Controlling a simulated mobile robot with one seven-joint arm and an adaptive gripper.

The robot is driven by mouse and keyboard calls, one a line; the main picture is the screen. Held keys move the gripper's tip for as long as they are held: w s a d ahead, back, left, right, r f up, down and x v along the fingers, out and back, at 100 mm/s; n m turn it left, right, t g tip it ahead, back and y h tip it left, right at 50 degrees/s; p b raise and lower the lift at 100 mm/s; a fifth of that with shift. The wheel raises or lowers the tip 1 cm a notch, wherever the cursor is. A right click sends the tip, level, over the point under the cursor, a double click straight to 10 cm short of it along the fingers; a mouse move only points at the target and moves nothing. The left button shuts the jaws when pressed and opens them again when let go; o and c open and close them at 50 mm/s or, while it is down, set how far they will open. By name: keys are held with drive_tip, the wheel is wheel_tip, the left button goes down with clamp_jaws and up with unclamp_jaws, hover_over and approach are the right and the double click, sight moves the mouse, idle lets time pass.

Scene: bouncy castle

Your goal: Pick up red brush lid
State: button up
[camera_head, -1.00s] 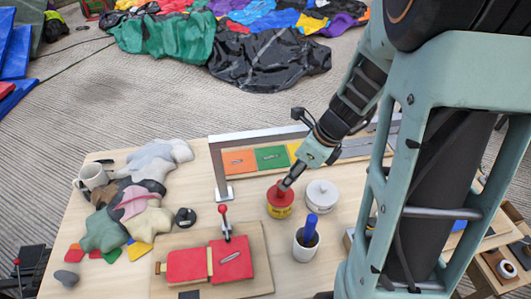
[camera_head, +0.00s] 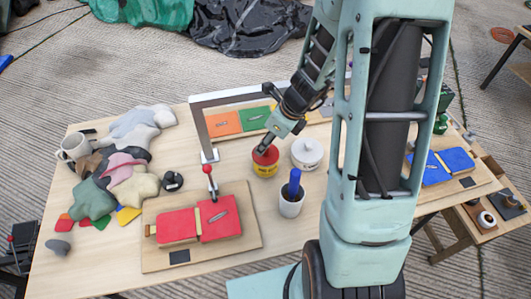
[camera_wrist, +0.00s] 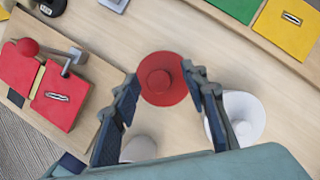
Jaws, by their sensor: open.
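The red brush lid (camera_head: 264,154) is a round red top on a small yellow-banded pot (camera_head: 265,170) on the wooden table. In the wrist view the lid (camera_wrist: 174,98) is a red disc with a round knob (camera_wrist: 159,81) in its middle. I cannot tell whether the fingers touch the lid. In the head view my gripper (camera_head: 268,143) is right at the lid and partly hides it.
A white lidded pot (camera_head: 307,153) stands close on the right. A white cup with a blue handle in it (camera_head: 292,203) stands in front. A metal frame (camera_head: 205,130) and coloured tiles (camera_head: 225,123) are behind.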

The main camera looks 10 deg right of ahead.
drive_tip(key=shift+w+a+f, duration=0.15)
drive_tip(key=shift+f, duration=0.5)
clamp_jaws()
drive_tip(key=shift+r, duration=0.1)
wheel_tip(320, 180, up, 10)
drive_tip(key=p, duration=0.3)
